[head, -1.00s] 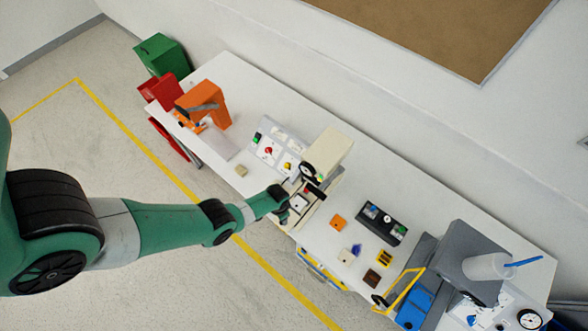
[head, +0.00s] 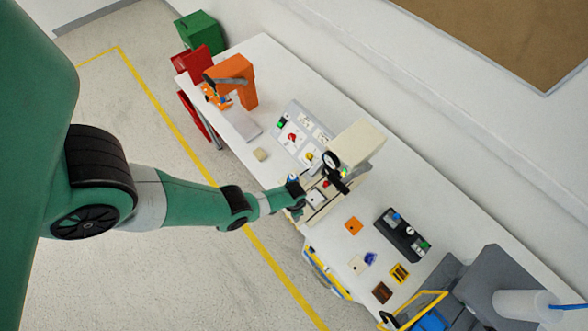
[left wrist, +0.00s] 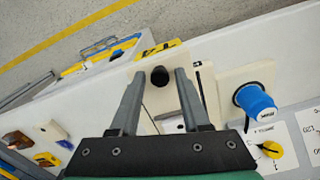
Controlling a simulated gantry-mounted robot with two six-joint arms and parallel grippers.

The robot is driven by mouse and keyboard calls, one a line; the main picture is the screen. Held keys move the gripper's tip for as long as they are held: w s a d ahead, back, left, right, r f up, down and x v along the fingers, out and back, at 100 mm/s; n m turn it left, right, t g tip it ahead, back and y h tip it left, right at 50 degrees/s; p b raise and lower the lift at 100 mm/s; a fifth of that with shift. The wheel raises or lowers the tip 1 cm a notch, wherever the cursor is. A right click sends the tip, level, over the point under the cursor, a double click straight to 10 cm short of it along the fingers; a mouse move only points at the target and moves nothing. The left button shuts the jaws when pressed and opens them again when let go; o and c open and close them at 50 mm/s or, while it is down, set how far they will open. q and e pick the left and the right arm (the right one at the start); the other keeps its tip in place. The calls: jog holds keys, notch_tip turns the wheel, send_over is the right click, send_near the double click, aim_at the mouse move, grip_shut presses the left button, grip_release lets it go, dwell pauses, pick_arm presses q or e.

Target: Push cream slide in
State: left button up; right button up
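A cream slide plate (left wrist: 160,98) with a round black knob (left wrist: 160,76) lies at the bench's front edge in the left wrist view. My left gripper (left wrist: 159,73) is open, with its two grey fingers apart on either side of the knob in the picture. I cannot tell whether either finger touches it. Nothing is held between the fingers. In the head view my left arm reaches over the front edge to the cream fixture (head: 316,216), and its wrist hides part of it. The fingers are not clear there. My right gripper is not in view.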

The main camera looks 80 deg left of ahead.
pick_arm(q)
grip_shut()
dwell(1.2)
